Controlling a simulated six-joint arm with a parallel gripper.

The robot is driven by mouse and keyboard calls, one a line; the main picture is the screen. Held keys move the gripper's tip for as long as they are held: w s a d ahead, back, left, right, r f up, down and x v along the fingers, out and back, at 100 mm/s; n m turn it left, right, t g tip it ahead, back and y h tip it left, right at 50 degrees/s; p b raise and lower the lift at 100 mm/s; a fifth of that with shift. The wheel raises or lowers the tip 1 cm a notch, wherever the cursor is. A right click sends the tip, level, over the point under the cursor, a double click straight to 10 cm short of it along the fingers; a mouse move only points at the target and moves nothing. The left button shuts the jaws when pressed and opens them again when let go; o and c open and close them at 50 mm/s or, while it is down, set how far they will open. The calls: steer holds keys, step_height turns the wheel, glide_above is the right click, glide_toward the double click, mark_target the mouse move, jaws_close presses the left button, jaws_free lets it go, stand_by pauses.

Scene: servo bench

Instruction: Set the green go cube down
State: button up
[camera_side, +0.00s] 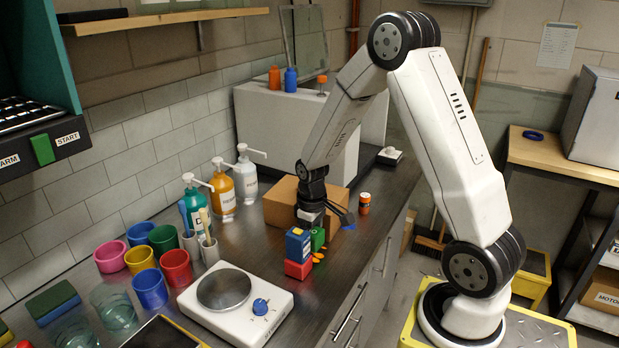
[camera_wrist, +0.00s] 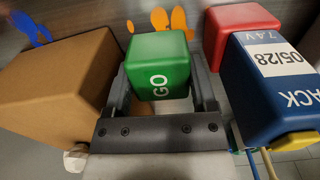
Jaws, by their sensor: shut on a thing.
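The green go cube (camera_wrist: 158,65), marked GO, sits between the two fingers of my gripper (camera_wrist: 162,88) in the wrist view. My gripper is shut on it. In the side view my gripper (camera_side: 313,222) points down, with the green cube (camera_side: 318,239) at its tip. The cube is just right of a blue battery pack (camera_side: 298,244) and a red block (camera_side: 298,269). I cannot tell whether the cube's underside touches the counter.
A cardboard box (camera_side: 285,206) stands close behind my gripper. Small orange pieces (camera_side: 317,258) lie just in front of the cube, and a blue piece (camera_side: 346,218) is to its right. A white hotplate (camera_side: 235,305) is at the front left.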

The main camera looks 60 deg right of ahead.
mark_target(312, 231)
steer(key=shift+f, duration=0.95)
steer(key=shift+f, duration=0.15)
steer(key=o, duration=1)
steer(key=shift+r, duration=6.15)
steer(key=shift+o, duration=0.3)
